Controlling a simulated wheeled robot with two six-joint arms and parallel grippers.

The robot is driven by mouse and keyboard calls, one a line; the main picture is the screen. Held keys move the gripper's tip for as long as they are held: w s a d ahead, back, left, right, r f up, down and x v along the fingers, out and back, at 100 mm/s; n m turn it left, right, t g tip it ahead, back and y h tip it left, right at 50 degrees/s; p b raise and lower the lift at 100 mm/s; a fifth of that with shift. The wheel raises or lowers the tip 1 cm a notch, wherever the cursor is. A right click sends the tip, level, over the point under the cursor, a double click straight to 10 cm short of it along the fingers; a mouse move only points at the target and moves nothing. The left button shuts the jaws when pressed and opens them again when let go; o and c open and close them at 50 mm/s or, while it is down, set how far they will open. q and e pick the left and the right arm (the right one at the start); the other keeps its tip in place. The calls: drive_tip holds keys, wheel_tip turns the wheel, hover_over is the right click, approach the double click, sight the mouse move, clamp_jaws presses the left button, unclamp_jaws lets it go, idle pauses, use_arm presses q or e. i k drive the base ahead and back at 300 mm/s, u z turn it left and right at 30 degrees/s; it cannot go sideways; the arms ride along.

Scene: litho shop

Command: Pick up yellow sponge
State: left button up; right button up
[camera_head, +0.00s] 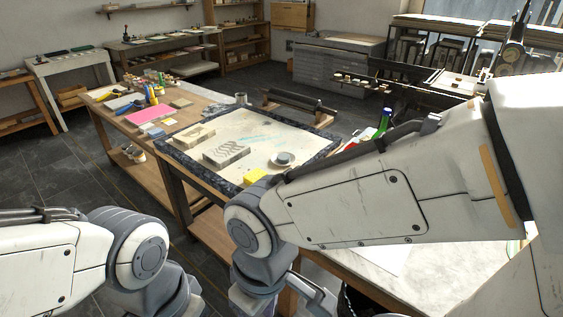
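The yellow sponge (254,176) lies near the front edge of the worktable (205,171). It is a small bright yellow block, partly covered by my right arm, which crosses in front of it. I cannot tell whether the arm touches it. A small round grey-white dish (283,160) sits just behind and to the right of it. My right arm comes in from the right and bends down at the bottom centre. My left arm is at the lower left, away from the sponge. Neither gripper's fingers show; both arms run out of the bottom of the picture.
Grey blocks, a patterned one (226,154) and a framed one (194,136), lie on the worktable. A green bottle (385,119) stands behind my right arm. A pale marble-topped table (440,275) is at lower right.

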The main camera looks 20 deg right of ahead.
sight(253, 176)
drive_tip(key=k, duration=0.4)
drive_tip(key=u, duration=1)
drive_tip(key=i, duration=1.75)
drive_tip(key=z, duration=1.05)
drive_tip(key=i, duration=0.6)
drive_tip(key=z, duration=0.7)
